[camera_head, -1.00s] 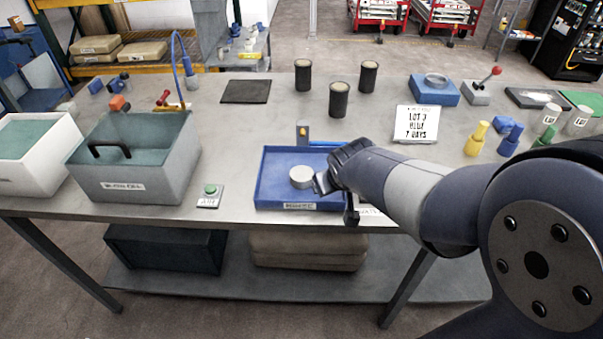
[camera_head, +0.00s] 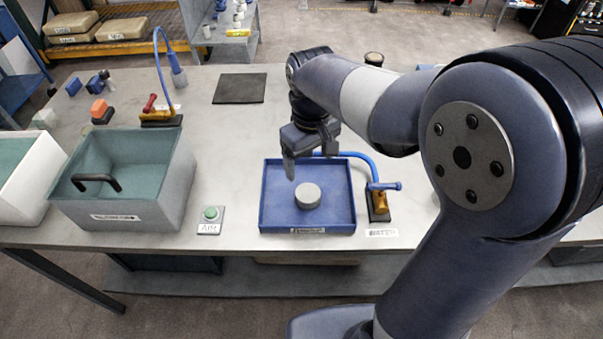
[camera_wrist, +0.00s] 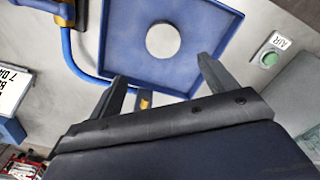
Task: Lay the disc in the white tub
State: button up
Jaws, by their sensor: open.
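The disc (camera_head: 308,196) is a short light-grey cylinder lying flat in the shallow blue tray (camera_head: 272,222). In the wrist view the disc (camera_wrist: 163,40) is in the tray's middle, ahead of the fingers. My gripper (camera_head: 306,160) is open and empty, fingers pointing down, above the back part of the tray and apart from the disc. Both fingers of my gripper (camera_wrist: 161,70) show in the wrist view, spread wider than the disc appears. The white tub (camera_head: 22,205), teal inside, stands at the left edge of the head view, partly cut off.
A grey tub (camera_head: 150,205) with a black handle stands between the white tub and the tray. A green button (camera_head: 211,213) sits beside the tray. A blue hose (camera_head: 352,155) curves behind the tray to a yellow-and-black holder (camera_head: 379,205) at its right. A dark mat (camera_head: 240,88) lies behind.

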aim_at(309, 193)
jog(key=f, duration=0.7)
jog(key=f+p, duration=0.1)
jog(key=f, duration=0.2)
jog(key=shift+s+f, duration=0.2)
jog(key=shift+s, duration=0.15)
jog(key=shift+c, duration=0.3)
jog(key=c, duration=1.2)
